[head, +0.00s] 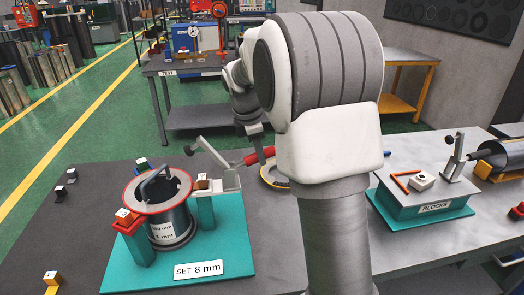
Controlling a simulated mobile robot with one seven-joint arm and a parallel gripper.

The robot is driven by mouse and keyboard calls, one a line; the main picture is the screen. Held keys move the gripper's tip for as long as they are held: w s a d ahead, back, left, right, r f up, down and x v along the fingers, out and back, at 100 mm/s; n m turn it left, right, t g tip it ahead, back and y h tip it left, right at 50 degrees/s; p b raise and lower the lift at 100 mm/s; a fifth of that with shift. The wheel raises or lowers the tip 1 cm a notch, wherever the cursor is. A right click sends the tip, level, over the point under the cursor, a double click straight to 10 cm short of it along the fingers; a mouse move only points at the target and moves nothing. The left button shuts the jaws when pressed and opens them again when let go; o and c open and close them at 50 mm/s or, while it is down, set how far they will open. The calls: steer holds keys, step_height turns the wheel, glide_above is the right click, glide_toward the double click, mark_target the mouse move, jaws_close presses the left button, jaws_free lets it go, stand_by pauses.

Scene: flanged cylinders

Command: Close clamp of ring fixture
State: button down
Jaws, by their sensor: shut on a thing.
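The ring fixture (234,262) is a teal base with posts and a "SET 8 mm" label, at the front left of the table. A flanged cylinder (172,228) with a reddish flange stands upright in it, a dark handle across its top. The fixture's clamp (220,184) sits on the right post. Its grey lever (211,153) slants up to the left, and a red handle (252,159) points right. My gripper (260,154) points down at the red handle and is shut on it. My arm hides part of the gripper.
A teal "BLOCKS" fixture (422,205) with another clamp stands at the right. A yellow-edged round part (273,181) lies behind my arm. Small blocks (52,279) lie on the dark mat at left. A "TEST" bench (190,68) stands behind.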

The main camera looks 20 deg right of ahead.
mark_target(244, 159)
steer(key=a+r+h+p, duration=0.1)
steer(key=r+h+p, duration=0.1)
steer(key=shift+w+a+r+g+h, duration=0.2)
steer(key=shift+a+r+g+h, duration=0.1)
steer(key=shift+a, duration=0.1)
steer(key=a+r+h+p, duration=0.1)
steer(key=a+h+p, duration=0.1)
steer(key=h+p, duration=0.1)
steer(key=shift+w+a+r+n+g+h, duration=0.2)
steer(key=shift+r+n+g+h, duration=0.1)
steer(key=shift+r+n, duration=0.1)
steer(key=h+p, duration=0.1)
steer(key=a+h+p, duration=0.1)
steer(key=a+h, duration=0.1)
steer(key=shift+w+a+r+p, duration=0.15)
steer(key=shift+w+r+p, duration=0.1)
steer(key=shift+r+p, duration=0.15)
steer(key=shift+w+a+n+h+p, duration=0.2)
steer(key=shift+a+n+h+p, duration=0.1)
steer(key=shift+a+h+p, duration=0.5)
